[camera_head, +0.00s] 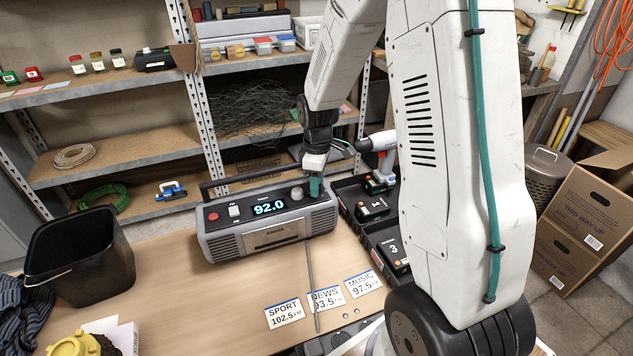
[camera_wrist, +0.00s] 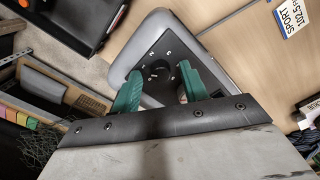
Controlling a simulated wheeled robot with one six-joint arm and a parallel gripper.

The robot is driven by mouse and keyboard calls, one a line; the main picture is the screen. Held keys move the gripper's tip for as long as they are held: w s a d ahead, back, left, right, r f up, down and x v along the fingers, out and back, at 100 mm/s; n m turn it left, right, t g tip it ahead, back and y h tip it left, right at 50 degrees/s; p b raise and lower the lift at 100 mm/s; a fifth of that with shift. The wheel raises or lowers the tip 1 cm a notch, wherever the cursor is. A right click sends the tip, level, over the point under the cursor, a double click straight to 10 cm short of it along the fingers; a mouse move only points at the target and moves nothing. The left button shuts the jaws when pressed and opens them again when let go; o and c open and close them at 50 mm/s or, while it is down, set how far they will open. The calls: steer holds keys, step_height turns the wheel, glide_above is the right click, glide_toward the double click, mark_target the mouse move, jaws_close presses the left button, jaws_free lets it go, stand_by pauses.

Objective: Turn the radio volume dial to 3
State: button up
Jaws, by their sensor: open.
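The grey radio (camera_head: 262,239) stands on the wooden table with its display (camera_head: 269,207) reading 92.0. My gripper (camera_head: 315,187) points down over the right end of its top, beside a silver knob (camera_head: 297,193). In the wrist view, the green fingers of my gripper (camera_wrist: 159,76) are apart, one on each side of a dark round dial (camera_wrist: 159,70) with pale marks around it on the radio's black panel (camera_wrist: 152,55). The fingers are empty. I cannot read the dial's setting or tell whether they touch it.
A black bin (camera_head: 80,262) stands left of the radio. Cards marked SPORT (camera_head: 285,310), NEWS (camera_head: 327,299) and MUSIC (camera_head: 362,284) lie in front. A dark tray with numbered slots (camera_head: 385,245) and a drill (camera_head: 380,160) are close on the right. Shelves stand behind.

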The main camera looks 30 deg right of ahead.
steer(key=shift+f, duration=0.15)
jaws_close()
steer(key=m, duration=0.4)
steer(key=shift+m, duration=0.4)
steer(key=m, duration=1.6)
steer(key=shift+m, duration=0.4)
